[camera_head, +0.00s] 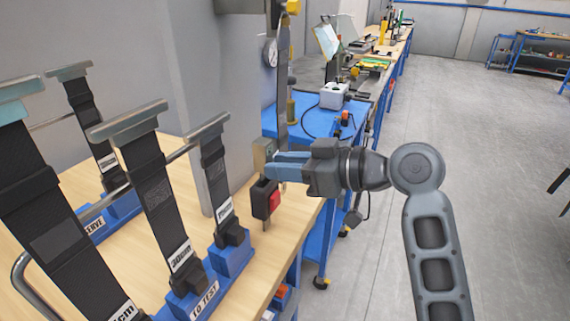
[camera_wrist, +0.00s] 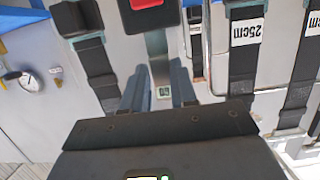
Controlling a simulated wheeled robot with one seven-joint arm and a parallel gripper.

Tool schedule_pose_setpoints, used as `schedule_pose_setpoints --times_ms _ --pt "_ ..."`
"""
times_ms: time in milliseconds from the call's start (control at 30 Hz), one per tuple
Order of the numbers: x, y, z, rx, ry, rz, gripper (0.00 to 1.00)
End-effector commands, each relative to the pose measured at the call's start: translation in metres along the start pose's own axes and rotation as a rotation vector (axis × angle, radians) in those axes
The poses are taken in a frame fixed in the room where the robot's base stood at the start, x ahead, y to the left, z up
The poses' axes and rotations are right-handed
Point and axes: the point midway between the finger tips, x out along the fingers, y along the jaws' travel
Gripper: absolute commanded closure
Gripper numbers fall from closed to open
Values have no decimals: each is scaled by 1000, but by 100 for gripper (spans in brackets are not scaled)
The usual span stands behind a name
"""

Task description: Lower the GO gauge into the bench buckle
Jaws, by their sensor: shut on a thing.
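The bench buckle (camera_head: 262,200) is black with a red button and stands on a metal stem near the wooden bench's edge. It also shows at the top of the wrist view (camera_wrist: 140,22). My gripper (camera_head: 268,165) is just above the buckle, its blue-grey fingers pointing left. It is shut on the GO gauge (camera_head: 262,150), a flat metal plate. In the wrist view the gauge (camera_wrist: 162,75) lies between the fingers, with a small green label. Its far end reaches the buckle's edge in the picture; I cannot tell whether it is inside the slot.
A dark strap hangs behind my gripper, near a round dial gauge (camera_head: 270,52). Open floor (camera_head: 485,150) lies at right.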

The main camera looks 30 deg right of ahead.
Motion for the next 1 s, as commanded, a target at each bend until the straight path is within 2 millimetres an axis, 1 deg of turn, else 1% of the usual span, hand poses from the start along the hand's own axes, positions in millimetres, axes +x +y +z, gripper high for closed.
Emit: schedule_pose_setpoints --times_ms 667,800,833,1000 --pt "4 0 15 0 2 0 100" --pt "4 0 14 0 2 0 100" --pt "4 0 14 0 2 0 72" --pt "4 0 14 0 1 0 56"
